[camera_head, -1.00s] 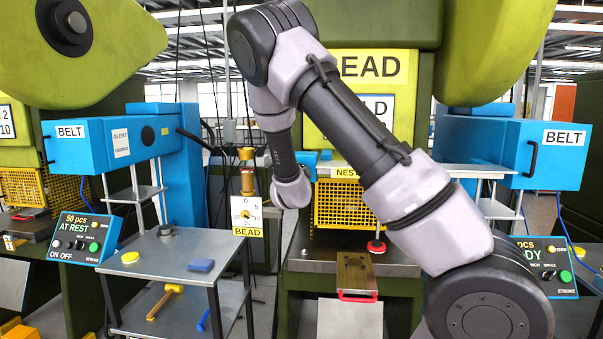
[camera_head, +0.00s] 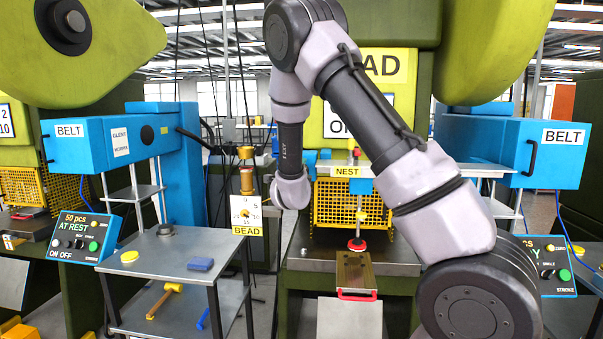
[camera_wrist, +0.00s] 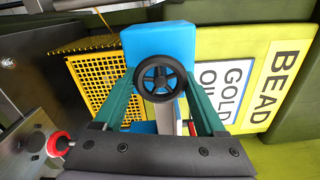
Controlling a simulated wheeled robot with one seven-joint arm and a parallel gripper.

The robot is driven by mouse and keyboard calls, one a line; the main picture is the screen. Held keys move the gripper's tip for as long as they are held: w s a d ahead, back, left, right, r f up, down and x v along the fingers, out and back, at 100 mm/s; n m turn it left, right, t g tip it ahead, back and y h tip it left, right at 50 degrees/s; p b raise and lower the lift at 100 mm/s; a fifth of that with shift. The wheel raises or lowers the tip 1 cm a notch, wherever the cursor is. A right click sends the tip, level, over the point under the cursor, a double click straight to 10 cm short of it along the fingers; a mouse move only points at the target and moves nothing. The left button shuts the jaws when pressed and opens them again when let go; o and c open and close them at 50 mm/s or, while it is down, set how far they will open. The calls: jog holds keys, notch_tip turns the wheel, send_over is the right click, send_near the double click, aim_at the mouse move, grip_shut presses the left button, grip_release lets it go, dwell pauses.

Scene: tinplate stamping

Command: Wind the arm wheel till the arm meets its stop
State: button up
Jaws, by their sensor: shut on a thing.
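The arm wheel (camera_wrist: 160,78) is a small black spoked handwheel in front of a blue housing (camera_wrist: 157,42). My gripper (camera_wrist: 161,88) has its two green fingers on either side of the wheel and is shut on it. In the head view my own wrist hides the fingers and the wheel. A rod with a red cup (camera_head: 357,245) hangs near the tag, in line with the far end of a brass-coloured slide (camera_head: 353,270). No stop can be made out.
A yellow mesh guard (camera_head: 330,205) stands behind the rod. A grey trolley (camera_head: 150,268) with small tools stands at left. Control boxes (camera_head: 84,238) flank the press.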

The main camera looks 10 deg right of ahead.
jog(key=shift+m, duration=0.6)
jog(key=o, duration=1.3)
jog(key=v, duration=1)
jog(key=shift+s+a, duration=0.15)
jog(key=shift+s, duration=0.25)
